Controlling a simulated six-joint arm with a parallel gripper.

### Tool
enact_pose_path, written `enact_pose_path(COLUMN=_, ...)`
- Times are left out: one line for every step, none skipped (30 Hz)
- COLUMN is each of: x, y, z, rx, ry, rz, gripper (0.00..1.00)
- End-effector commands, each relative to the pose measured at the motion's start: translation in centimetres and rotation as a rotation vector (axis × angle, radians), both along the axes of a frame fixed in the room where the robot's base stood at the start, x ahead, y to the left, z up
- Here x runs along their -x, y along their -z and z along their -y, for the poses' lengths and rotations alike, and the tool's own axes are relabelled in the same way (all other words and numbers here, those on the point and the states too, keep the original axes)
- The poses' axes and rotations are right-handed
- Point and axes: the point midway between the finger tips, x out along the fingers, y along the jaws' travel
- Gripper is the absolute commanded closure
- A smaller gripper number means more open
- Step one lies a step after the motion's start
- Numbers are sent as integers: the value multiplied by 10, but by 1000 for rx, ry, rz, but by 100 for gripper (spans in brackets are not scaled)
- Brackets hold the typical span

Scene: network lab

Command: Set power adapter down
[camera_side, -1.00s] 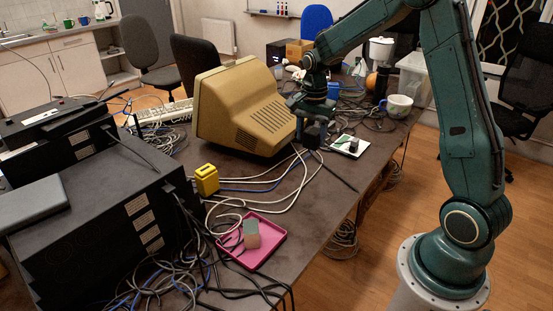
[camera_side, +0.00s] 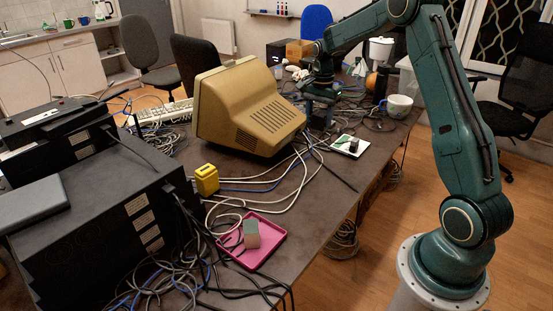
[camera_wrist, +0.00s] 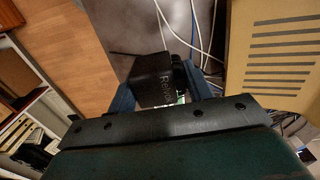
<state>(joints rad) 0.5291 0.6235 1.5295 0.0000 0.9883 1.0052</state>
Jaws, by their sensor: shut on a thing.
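The power adapter is a black block (camera_wrist: 153,80) with pale lettering, held between the blue fingers of my gripper (camera_wrist: 163,84) in the wrist view. In the side view my gripper (camera_side: 319,101) is right of the beige monitor, and the dark adapter (camera_side: 318,121) shows below it. The adapter appears just above or at the desk top; I cannot tell whether it touches.
The beige monitor (camera_side: 245,107) stands close on the left. A white mug (camera_side: 398,105) and loose cables are nearby. A pink tray (camera_side: 268,255) lies toward the front.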

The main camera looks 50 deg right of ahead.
Motion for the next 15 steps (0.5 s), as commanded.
enact_pose_path(x=-2, y=0, z=13, rx=1, ry=9, rz=2, gripper=76)
enact_pose_path(x=-3, y=0, z=19, rx=1, ry=12, rz=1, gripper=76)
enact_pose_path(x=-3, y=0, z=26, rx=0, ry=17, rz=0, gripper=76)
enact_pose_path(x=-4, y=0, z=32, rx=1, ry=21, rz=1, gripper=76)
enact_pose_path(x=-4, y=0, z=36, rx=1, ry=23, rz=1, gripper=76)
enact_pose_path(x=-5, y=0, z=42, rx=1, ry=25, rz=1, gripper=76)
enact_pose_path(x=-5, y=0, z=46, rx=0, ry=27, rz=0, gripper=76)
enact_pose_path(x=-5, y=0, z=49, rx=0, ry=29, rz=1, gripper=76)
enact_pose_path(x=-5, y=0, z=53, rx=1, ry=31, rz=1, gripper=76)
enact_pose_path(x=-5, y=0, z=55, rx=1, ry=32, rz=1, gripper=76)
enact_pose_path(x=-5, y=0, z=57, rx=1, ry=33, rz=1, gripper=76)
enact_pose_path(x=-6, y=0, z=58, rx=1, ry=34, rz=1, gripper=76)
enact_pose_path(x=-6, y=0, z=59, rx=1, ry=34, rz=1, gripper=76)
enact_pose_path(x=-5, y=0, z=60, rx=0, ry=35, rz=1, gripper=76)
enact_pose_path(x=-5, y=0, z=60, rx=0, ry=35, rz=0, gripper=76)
